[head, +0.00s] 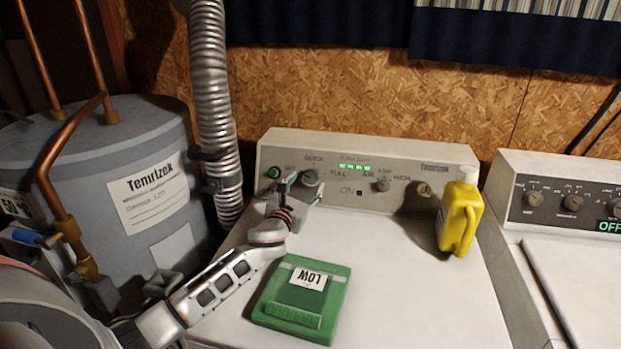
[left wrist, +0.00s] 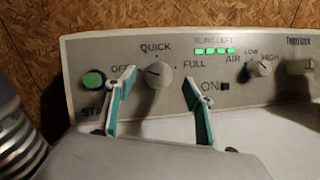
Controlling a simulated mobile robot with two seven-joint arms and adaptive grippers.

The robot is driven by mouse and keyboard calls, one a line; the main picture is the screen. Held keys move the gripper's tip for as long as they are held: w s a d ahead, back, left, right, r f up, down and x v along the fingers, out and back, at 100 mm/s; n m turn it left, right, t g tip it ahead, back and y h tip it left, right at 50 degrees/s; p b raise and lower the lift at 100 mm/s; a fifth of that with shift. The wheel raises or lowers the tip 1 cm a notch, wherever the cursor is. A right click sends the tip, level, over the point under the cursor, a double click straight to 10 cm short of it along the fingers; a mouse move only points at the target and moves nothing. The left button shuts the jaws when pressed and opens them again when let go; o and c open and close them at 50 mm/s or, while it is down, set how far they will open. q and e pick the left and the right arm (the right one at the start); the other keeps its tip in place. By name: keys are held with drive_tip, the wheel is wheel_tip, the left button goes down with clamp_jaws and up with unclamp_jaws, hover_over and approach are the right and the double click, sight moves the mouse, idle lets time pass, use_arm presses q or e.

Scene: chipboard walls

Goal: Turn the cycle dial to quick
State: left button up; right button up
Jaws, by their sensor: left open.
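The cycle dial (head: 310,177) is a grey round knob on the upright panel of the white machine. In the left wrist view the dial (left wrist: 159,75) has OFF to its left, QUICK above it and FULL to its right. I cannot tell surely where its pointer is set. My left gripper (head: 301,187) is open in front of the panel. In the left wrist view its teal-and-white fingers (left wrist: 158,80) appear on either side of the dial, with visible gaps. I cannot tell how far the tips are from the panel. My right gripper is not in view.
A green start button (left wrist: 93,82) is left of the dial, and an air knob (head: 383,185) is to the right. A grey tank (head: 150,190) and silver duct (head: 210,90) are at left.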

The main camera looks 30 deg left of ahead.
sight(311, 177)
use_arm(q)
drive_tip(key=shift+w+a, duration=0.15)
drive_tip(key=shift+w, duration=0.9)
drive_tip(key=shift+w+a, duration=0.15)
drive_tip(key=shift+w, duration=0.85)
drive_tip(key=c, duration=1.1)
